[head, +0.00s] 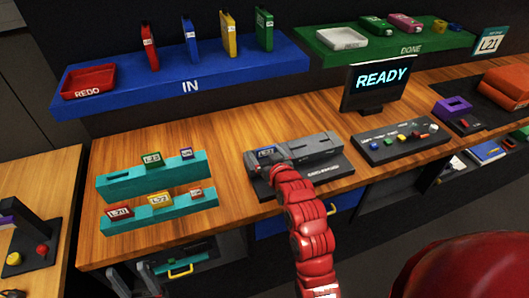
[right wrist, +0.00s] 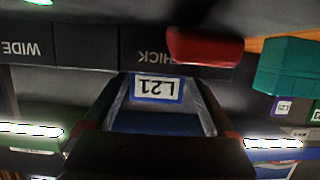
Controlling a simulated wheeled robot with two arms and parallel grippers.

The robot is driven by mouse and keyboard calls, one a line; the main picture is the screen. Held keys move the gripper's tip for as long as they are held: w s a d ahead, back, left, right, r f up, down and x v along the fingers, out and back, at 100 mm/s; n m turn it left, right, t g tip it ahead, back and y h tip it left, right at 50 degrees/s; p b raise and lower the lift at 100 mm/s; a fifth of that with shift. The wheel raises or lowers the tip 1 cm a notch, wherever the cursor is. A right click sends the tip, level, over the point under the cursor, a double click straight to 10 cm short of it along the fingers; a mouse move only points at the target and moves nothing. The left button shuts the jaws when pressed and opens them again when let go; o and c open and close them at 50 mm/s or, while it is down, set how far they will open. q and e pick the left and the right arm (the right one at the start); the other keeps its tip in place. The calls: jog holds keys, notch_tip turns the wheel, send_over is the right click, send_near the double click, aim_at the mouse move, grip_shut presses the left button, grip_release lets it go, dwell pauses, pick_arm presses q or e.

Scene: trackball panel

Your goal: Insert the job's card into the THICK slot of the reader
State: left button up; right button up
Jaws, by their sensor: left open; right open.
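The card labelled L21 (head: 266,152), blue-edged, is at the left part of the dark grey reader (head: 318,146). The right wrist view shows its label (right wrist: 158,88) upside down, beside the partly covered THICK lettering (right wrist: 160,57). My right gripper (right wrist: 157,108) is open, its fingers on either side of the card. In the head view my red right arm hides part of the card and reader. How deep the card sits cannot be told. My left gripper (head: 135,282) is open and empty at the lower left, below the table edge. A sign (head: 489,42) reads L21.
Teal racks (head: 120,187) with several labelled cards stand left of the reader. A button panel (head: 400,143) and a READY screen (head: 378,88) are to the right. A blue IN shelf (head: 215,75) and green DONE shelf (head: 390,46) run behind. Bare wood lies between racks and reader.

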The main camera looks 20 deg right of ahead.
jog(key=shift+s+d+f, duration=0.15)
jog(key=shift+f, duration=0.25)
jog(key=shift+s, duration=0.25)
jog(key=v, duration=0.4)
jog(key=shift+s+d+r+b, duration=0.1)
jog(key=shift+s+r+b, duration=0.1)
jog(key=shift+s+b, duration=0.15)
jog(key=s+r+p, duration=0.1)
jog(key=p, duration=0.2)
jog(key=s+r+p, duration=0.1)
jog(key=s+p, duration=0.1)
jog(key=p, duration=0.1)
jog(key=shift+s+r, duration=0.2)
jog(key=p+v, duration=0.8)
jog(key=shift+s+f, duration=0.15)
jog(key=shift+f, duration=0.1)
